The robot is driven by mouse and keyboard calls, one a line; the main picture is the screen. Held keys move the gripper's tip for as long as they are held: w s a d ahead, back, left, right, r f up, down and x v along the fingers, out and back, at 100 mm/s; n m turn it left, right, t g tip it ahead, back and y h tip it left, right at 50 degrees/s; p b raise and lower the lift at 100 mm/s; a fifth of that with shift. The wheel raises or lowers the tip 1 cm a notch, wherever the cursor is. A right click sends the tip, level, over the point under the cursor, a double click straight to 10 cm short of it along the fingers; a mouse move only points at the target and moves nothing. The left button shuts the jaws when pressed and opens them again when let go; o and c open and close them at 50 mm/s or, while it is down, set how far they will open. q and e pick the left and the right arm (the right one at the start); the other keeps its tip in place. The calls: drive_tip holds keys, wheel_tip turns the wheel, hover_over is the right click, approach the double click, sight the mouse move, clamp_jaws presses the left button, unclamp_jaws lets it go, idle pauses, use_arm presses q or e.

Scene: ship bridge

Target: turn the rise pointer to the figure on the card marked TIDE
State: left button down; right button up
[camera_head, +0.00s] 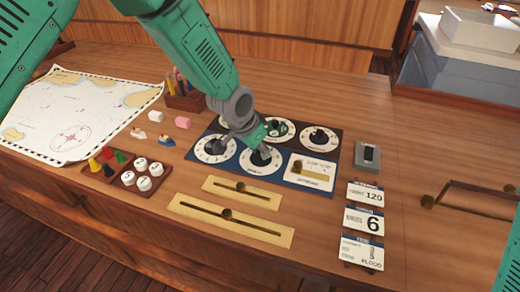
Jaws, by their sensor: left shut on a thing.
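A dark dial panel (330,150) on the wooden desk carries several round white dials with dark knobs; their labels are too small to read. My left gripper (264,152) comes down from above and is shut on the pointer knob of the lower middle dial (258,169). The gripper hides most of that knob and part of the dial, so I cannot tell where its pointer points. Three cards lie right of the panel: one shows 120 (365,194), one shows 6 (364,221), and the nearest reads FLOOD (361,252). Their small headings are blurred. My right gripper is out of view.
Two brass slider plates (240,190) (265,230) lie in front of the panel. A grey switch box (368,155) stands right of it. A chart (70,115), piece trays (143,178) and a pen holder (185,100) are left. A dark bar handle (470,185) is right.

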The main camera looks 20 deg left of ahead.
use_arm(q)
drive_tip(key=c, duration=1.4)
unclamp_jaws()
drive_tip(key=shift+o, duration=0.2)
drive_tip(key=v, duration=1.1)
drive_tip(key=shift+a+r, duration=0.15)
drive_tip(key=shift+r, duration=0.2)
drive_tip(key=shift+s, duration=0.1)
